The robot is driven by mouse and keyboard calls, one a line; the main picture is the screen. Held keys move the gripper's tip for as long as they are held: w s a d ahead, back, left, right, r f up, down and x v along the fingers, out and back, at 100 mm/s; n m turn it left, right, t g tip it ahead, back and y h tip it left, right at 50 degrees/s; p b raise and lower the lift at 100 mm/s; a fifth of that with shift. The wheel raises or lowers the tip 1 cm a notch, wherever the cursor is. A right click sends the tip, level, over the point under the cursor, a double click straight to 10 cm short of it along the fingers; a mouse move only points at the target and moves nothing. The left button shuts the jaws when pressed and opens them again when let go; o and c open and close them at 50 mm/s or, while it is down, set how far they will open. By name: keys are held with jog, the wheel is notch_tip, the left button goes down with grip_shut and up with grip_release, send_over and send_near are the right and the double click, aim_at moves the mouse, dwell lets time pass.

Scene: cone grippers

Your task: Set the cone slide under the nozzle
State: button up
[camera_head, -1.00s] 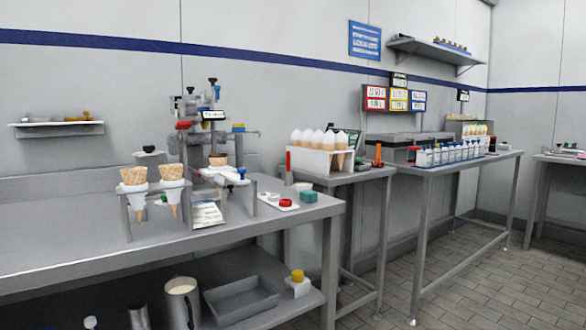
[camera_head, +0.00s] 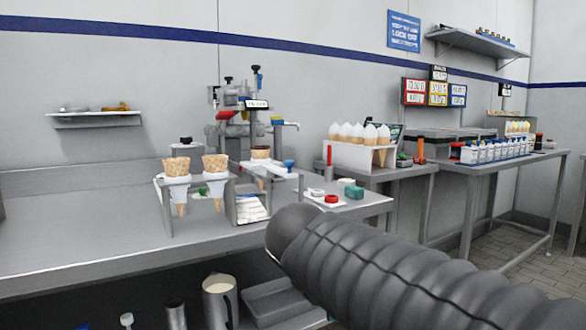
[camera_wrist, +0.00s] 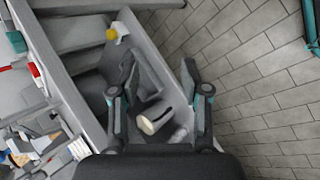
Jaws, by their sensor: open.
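The dispensing machine (camera_head: 238,130) stands on the steel bench in the head view, with a small black-and-white label on its front. The nozzle is too small to make out. Below it a pale slide (camera_head: 278,170) with a blue knob (camera_head: 289,163) sits on a metal stand. One cone (camera_head: 261,153) is in or at this slide, upright. Whether it is exactly under the nozzle I cannot tell. My gripper (camera_wrist: 160,72) is open and empty in the wrist view, beside the bench, pointing towards the lower shelf and floor. It is apart from the slide and outside the head view.
Two waffle cones stand in a holder (camera_head: 196,184) left of the machine. A rack of white-topped cones (camera_head: 344,156) is on the right. The tiled floor (camera_wrist: 258,95) is clear.

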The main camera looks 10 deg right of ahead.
jog(key=w+a+r+n+t+h+b, duration=0.15)
jog(key=w+a+r+n+h, duration=0.25)
jog(key=w+r+n, duration=0.65)
jog(key=n+t+h+b, duration=0.1)
jog(key=n+t+h, duration=0.2)
jog(key=t+h, duration=0.1)
send_near(287, 162)
jog(key=shift+n, duration=0.25)
jog(key=x, duration=1.1)
grip_shut()
